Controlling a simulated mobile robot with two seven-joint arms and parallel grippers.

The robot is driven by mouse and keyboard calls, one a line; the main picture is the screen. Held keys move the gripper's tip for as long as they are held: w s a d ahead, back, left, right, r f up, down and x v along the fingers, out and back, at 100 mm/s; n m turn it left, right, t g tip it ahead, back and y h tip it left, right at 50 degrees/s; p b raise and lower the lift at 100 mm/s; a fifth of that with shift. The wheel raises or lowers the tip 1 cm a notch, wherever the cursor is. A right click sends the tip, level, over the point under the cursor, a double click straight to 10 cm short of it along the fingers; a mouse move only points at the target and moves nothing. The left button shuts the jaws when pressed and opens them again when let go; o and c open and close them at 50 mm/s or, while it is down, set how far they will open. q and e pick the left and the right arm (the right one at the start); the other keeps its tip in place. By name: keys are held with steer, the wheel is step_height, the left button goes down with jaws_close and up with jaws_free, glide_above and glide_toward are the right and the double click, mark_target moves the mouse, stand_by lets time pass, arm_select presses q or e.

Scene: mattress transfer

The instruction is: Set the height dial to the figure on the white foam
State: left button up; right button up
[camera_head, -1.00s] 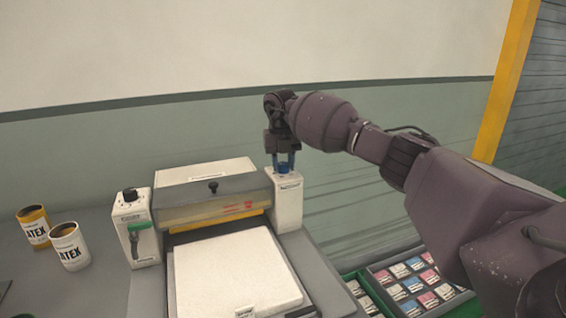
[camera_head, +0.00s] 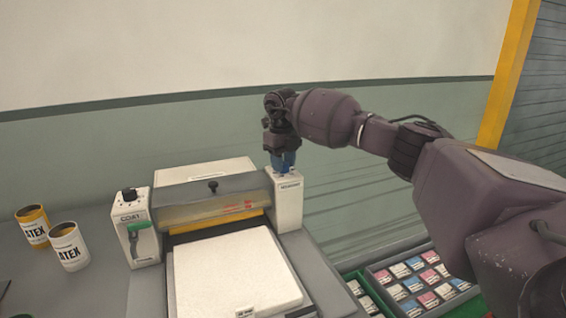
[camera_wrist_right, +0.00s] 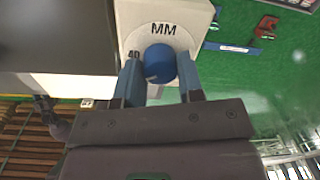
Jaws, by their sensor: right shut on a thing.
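The blue height dial (camera_wrist_right: 160,62) sits on top of a white box (camera_head: 288,205) at the right of the machine. In the wrist view its plate reads MM, with a figure like 40 at its left. My right gripper (camera_head: 284,160) points down over the box, its fingers shut on the dial from both sides. A pale mark shows on the dial's lower left in the wrist view. The white foam (camera_head: 232,272) lies flat on the machine bed. A small label (camera_head: 246,311) is at its front edge, its figure too small to read. My left gripper is not in view.
Two cans, yellow (camera_head: 33,226) and white (camera_head: 69,246), stand farther left. A tray of coloured blocks (camera_head: 415,280) is at the right. A grey roller cover crosses the machine's back.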

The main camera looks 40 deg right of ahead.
steer(key=n, duration=0.5)
steer(key=shift+n, duration=0.3)
steer(key=shift+r, duration=0.1)
stand_by(0.4)
steer(key=o, duration=0.9)
step_height(320, 180, up, 11)
steer(key=shift+s+a+f, duration=0.15)
steer(key=shift+f, duration=0.1)
stand_by(0.4)
